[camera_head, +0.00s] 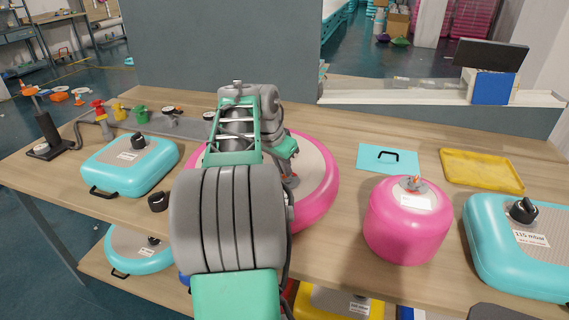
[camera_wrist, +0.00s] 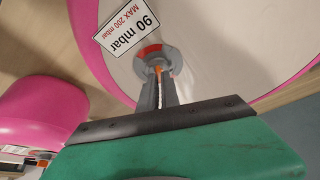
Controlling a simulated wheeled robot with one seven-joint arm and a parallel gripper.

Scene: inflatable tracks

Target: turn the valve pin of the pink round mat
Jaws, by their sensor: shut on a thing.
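The pink round mat (camera_head: 322,192) lies on the wooden table behind my arm, with a pink side and a pale top. My arm hides much of it in the head view. In the wrist view its pale top (camera_wrist: 220,45) carries a grey valve (camera_wrist: 150,54) with a red marking and an orange pin (camera_wrist: 158,69). My gripper (camera_wrist: 158,80) is at the valve, with its fingers shut on the pin. In the head view my gripper (camera_head: 289,178) is small and partly hidden. A label on the mat (camera_wrist: 125,29) reads 90 mbar, MAX 200 mbar.
A pink cylinder (camera_head: 405,232) stands close to the right of the mat. Turquoise cushions stand at left (camera_head: 128,168) and right (camera_head: 520,250). A yellow tray (camera_head: 482,170) and a turquoise sheet (camera_head: 387,158) lie behind the cylinder. A black ring (camera_head: 158,202) lies at left.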

